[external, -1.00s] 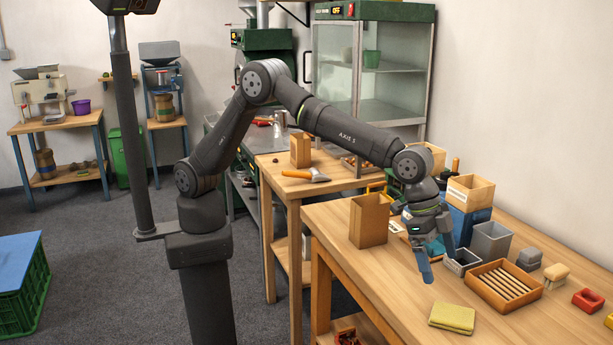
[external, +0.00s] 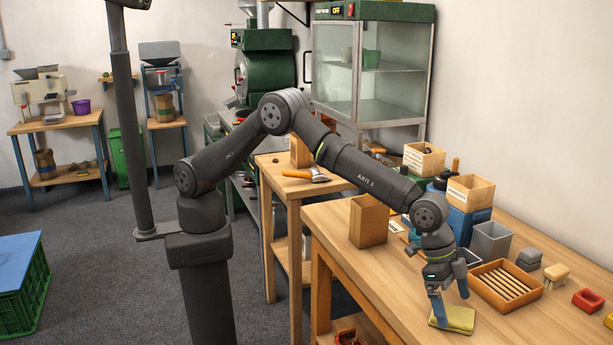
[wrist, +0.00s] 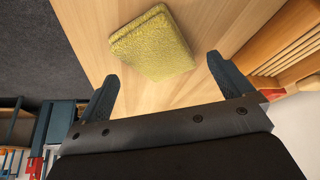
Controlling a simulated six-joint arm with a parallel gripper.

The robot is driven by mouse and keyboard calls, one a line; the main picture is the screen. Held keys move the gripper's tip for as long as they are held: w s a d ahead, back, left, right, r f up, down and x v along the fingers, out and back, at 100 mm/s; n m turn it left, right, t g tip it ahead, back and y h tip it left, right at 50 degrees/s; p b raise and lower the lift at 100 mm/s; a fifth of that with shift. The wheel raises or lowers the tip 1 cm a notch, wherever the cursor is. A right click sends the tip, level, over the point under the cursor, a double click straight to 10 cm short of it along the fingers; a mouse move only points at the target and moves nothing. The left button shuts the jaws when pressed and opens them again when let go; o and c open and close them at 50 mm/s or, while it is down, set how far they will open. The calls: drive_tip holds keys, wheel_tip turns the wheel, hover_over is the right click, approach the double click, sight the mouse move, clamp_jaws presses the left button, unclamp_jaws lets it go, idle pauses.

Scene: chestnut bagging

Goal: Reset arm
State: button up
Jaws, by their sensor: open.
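My gripper (external: 449,307) is at the front part of the wooden workbench (external: 352,268), pointing down, with its fingers spread. In the external view it overlaps a folded yellow cloth (external: 459,319) on the bench. In the wrist view the cloth (wrist: 152,43) lies flat ahead of the fingertips, and nothing is between the gripper (wrist: 160,82) fingers. Whether a finger touches the cloth I cannot tell.
A slatted wooden tray (external: 530,297) lies right of my gripper. A grey bin (external: 490,242), a tall wooden box (external: 368,222) and a smaller wooden box (external: 470,191) stand behind. Red (external: 588,300) and yellow pieces lie at the right. The front-left bench top is clear.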

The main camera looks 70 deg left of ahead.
drive_tip(key=shift+r, duration=0.3)
